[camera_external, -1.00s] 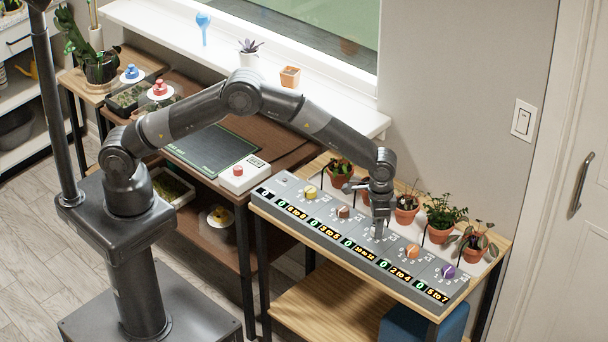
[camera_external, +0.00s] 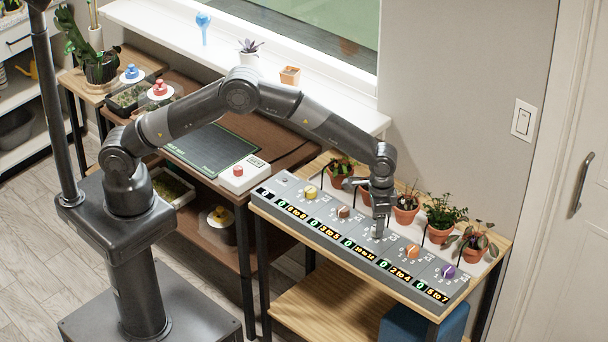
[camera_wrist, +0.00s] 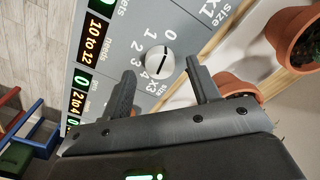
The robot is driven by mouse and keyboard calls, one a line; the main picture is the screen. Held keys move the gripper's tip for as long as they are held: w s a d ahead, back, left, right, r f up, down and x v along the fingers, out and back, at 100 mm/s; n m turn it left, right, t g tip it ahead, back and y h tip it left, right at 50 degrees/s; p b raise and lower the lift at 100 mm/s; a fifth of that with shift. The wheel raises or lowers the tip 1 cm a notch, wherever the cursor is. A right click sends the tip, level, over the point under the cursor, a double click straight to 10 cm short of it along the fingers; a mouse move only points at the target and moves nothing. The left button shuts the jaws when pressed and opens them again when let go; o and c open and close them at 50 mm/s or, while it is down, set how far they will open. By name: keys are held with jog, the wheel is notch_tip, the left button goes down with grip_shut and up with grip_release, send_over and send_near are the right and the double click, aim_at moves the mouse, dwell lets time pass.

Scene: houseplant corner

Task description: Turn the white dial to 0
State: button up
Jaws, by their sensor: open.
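The white dial (camera_wrist: 158,62) is a round knob with a dark line across its face, in the wrist view. Printed numbers 0 to 4 curve around its upper and left side. I cannot tell for sure which number the line marks. My gripper (camera_wrist: 160,72) is open, with one finger on each side of the dial; contact is unclear. In the external view my gripper (camera_external: 379,231) points down at the middle of the grey panel (camera_external: 290,184) and mostly hides the dial. A green 0 display (camera_wrist: 82,79) sits beside the "10 to 12" label.
Yellow (camera_external: 310,192), brown (camera_external: 344,211), orange (camera_external: 412,251) and purple (camera_external: 448,271) dials share the panel. Potted plants stand close behind it, including a terracotta pot (camera_wrist: 291,42). A button box (camera_external: 238,178) stands on the table to the left.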

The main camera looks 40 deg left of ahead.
notch_tip(320, 180, up, 9)
dwell(0.3)
jog(key=shift+r, duration=0.1)
dwell(0.4)
